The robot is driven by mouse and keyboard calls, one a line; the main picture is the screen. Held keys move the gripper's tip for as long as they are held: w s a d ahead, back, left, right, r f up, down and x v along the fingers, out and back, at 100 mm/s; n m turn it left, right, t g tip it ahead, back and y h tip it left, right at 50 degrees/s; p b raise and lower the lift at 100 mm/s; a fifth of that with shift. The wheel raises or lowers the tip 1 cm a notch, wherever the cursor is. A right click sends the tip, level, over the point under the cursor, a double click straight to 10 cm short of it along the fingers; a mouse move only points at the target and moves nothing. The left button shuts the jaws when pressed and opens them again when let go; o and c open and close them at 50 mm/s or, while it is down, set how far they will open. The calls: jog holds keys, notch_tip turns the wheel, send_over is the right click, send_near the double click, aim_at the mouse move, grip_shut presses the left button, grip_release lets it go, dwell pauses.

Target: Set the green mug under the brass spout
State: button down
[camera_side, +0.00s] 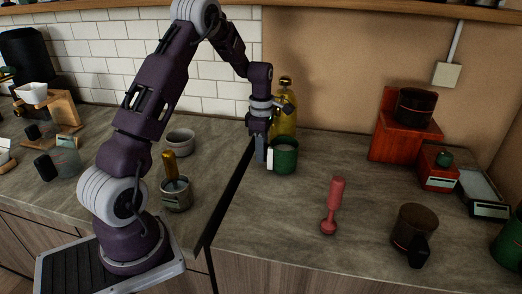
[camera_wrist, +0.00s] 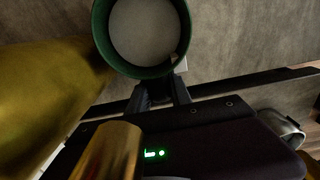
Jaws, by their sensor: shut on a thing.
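The green mug (camera_side: 286,158) is upright in front of a yellow, bottle-like vessel (camera_side: 286,117) at the counter's back. My gripper (camera_side: 267,158) is shut on the mug's left side; whether on its wall or handle I cannot tell. In the wrist view the mug (camera_wrist: 101,40) shows its round rim and pale inside, with my gripper's fingers (camera_wrist: 170,88) at its edge. A brass cylinder (camera_wrist: 108,152) shows low in that view, and a large yellow surface (camera_wrist: 40,90) fills its left. I cannot tell which part is the spout, or whether the mug touches the counter.
A red plunger-like tool (camera_side: 331,205) and a dark brown mug (camera_side: 411,232) stand nearer the front. A red stand with a dark bowl (camera_side: 415,108) is at right. A metal cup (camera_side: 176,196) and grey bowl (camera_side: 181,143) stand left. The counter between the green mug and red tool is clear.

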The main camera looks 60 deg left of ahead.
jog(key=shift+f, duration=0.5)
jog(key=c, duration=1.1)
grip_release()
notch_tip(320, 180, up, 7)
jog(key=shift+r, duration=0.1)
